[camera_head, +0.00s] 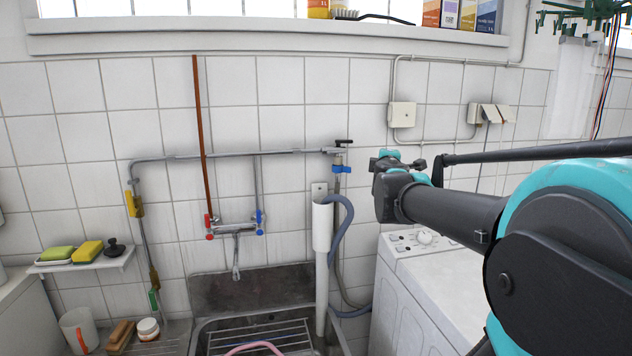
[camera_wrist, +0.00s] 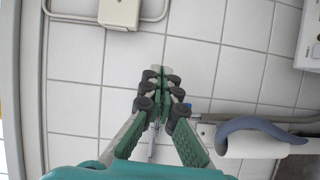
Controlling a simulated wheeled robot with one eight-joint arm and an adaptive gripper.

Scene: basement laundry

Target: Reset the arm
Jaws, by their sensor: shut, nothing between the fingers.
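My arm reaches in from the right of the head view, with dark links and teal joints. It extends toward the tiled wall, above the white washing machine (camera_head: 440,290). My gripper (camera_wrist: 160,72) is in the middle of the wrist view, its green fingers together at the tips with nothing between them. White wall tiles show behind it. In the head view the gripper is mostly hidden behind the end of my arm.
A sink (camera_head: 250,283) with a wire rack stands at lower middle, below a tap (camera_head: 235,230). A grey hose (camera_head: 346,220) and white standpipe (camera_head: 321,228) are left of the machine. A shelf (camera_head: 85,262) holds sponges. Wall boxes (camera_head: 403,115) are above my arm.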

